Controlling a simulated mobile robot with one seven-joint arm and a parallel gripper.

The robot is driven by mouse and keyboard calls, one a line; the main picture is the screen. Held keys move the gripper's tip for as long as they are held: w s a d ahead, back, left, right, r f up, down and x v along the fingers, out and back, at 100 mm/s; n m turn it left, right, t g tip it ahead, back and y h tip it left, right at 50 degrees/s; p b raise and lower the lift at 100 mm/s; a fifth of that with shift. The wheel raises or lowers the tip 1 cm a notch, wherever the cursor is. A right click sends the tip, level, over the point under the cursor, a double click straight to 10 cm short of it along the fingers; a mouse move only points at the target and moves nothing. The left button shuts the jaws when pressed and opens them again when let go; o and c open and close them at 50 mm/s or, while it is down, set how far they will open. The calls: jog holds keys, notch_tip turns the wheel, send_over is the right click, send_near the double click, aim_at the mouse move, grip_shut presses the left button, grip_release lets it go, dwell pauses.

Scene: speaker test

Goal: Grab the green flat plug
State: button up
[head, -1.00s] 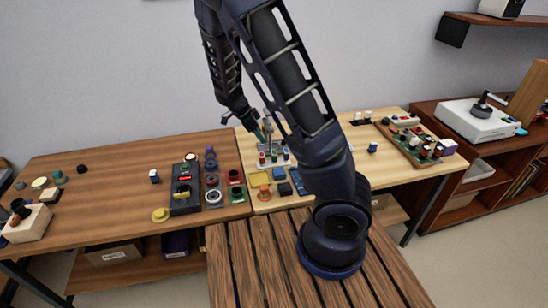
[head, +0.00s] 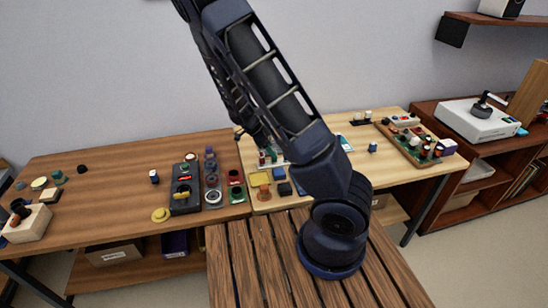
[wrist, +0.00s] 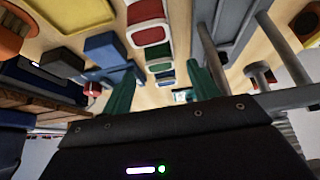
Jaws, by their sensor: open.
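My gripper (wrist: 160,66) shows in the wrist view as two dark green fingers, apart and with nothing held between them. A small green flat piece in a white housing (wrist: 157,50) lies beyond and between the fingertips, apart from them; I cannot tell for sure that it is the green flat plug. A red block with a white rim (wrist: 146,12) stands above it in the picture. In the head view my arm hangs over the middle of the tables and largely hides the gripper and the small parts around it.
Blue blocks (wrist: 101,48) lie left of the fingers in the wrist view. A grey metal fixture (wrist: 228,30) with bars stands close on the right. In the head view, a black box with a yellow part (head: 185,190) stands on the brown table (head: 110,200).

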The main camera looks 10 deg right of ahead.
jog(key=shift+x, duration=0.9)
jog(key=c, duration=1.1)
jog(key=shift+o, duration=0.2)
jog(key=shift+r, duration=0.1)
